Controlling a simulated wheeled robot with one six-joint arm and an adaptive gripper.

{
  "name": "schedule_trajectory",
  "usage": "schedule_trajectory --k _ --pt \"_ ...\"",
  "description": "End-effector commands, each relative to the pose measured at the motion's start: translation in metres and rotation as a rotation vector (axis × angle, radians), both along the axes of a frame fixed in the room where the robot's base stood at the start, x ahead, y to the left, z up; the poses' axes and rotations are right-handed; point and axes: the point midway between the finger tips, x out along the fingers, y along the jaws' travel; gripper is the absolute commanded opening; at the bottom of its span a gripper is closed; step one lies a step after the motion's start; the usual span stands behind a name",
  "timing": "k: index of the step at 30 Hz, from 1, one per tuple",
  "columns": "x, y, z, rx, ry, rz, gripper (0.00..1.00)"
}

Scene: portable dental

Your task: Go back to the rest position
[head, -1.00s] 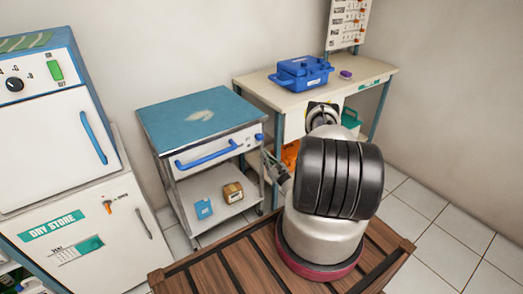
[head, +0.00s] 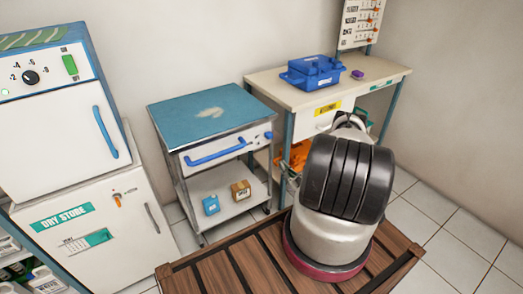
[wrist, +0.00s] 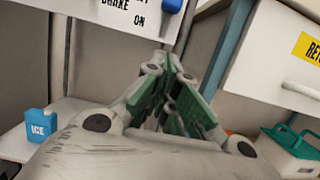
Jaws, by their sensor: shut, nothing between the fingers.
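My gripper (wrist: 175,65) is shut and empty in the wrist view, its green-padded fingers drawn together at the tips. The wrist view shows it pointing between the trolley and the bench, touching neither as far as I can see. In the head view my arm stands folded over the slatted wooden deck, and it hides most of the gripper.
A blue-topped trolley (head: 205,116) stands left of my arm, with a blue ice pack (head: 211,205) and a small brown box (head: 240,190) on its lower shelf. Behind is a bench (head: 270,90) bearing a blue case (head: 312,72). The dry-store cabinet (head: 90,225) is at far left.

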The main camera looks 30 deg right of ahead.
Motion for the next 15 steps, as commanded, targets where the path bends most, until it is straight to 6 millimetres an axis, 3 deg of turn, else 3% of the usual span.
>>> schedule_trajectory --k 8,11,15 --pt "0.000 0.006 -0.009 0.006 0.039 0.027 0.00" --pt "-0.010 0.031 -0.021 0.024 0.099 0.122 0.00" --pt "-0.039 0.081 -0.034 0.070 0.195 0.291 0.00"
